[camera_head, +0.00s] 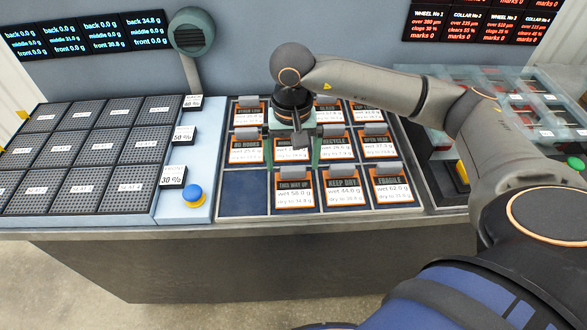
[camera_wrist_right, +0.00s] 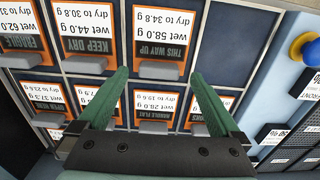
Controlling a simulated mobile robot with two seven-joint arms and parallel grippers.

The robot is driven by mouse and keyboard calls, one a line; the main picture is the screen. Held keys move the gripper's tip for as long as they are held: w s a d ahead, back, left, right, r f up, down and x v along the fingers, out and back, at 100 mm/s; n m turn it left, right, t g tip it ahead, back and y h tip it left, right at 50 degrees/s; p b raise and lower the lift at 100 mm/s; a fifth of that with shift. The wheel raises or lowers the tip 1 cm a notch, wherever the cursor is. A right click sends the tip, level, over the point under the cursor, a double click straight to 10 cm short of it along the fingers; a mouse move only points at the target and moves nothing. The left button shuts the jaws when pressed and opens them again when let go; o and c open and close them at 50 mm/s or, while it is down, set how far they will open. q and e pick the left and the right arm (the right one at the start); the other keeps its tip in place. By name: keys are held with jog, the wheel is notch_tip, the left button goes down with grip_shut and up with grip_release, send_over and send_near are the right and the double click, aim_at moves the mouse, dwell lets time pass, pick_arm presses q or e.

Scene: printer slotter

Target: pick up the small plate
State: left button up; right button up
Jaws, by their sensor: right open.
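Several small labelled plates with orange frames and grey tabs lie in a blue-floored rack (camera_head: 243,202). My right gripper (camera_head: 292,152) is open above the middle row. In the right wrist view its two green fingers (camera_wrist_right: 160,76) stand apart on either side of a plate marked 28.0 g (camera_wrist_right: 155,105), with nothing held between them. The THIS WAY UP plate (camera_head: 293,190) lies just in front; it also shows in the right wrist view (camera_wrist_right: 164,42). My left gripper is not in view.
Dark mesh trays (camera_head: 90,185) stand at the left. A blue button (camera_head: 193,193) sits on the pale strip between trays and rack. The front left compartment is empty. A clear-covered unit (camera_head: 500,95) stands at the right, and display boards hang behind.

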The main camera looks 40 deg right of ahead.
aim_at(294, 185)
jog(key=shift+f, duration=1.35)
jog(key=c, duration=1.4)
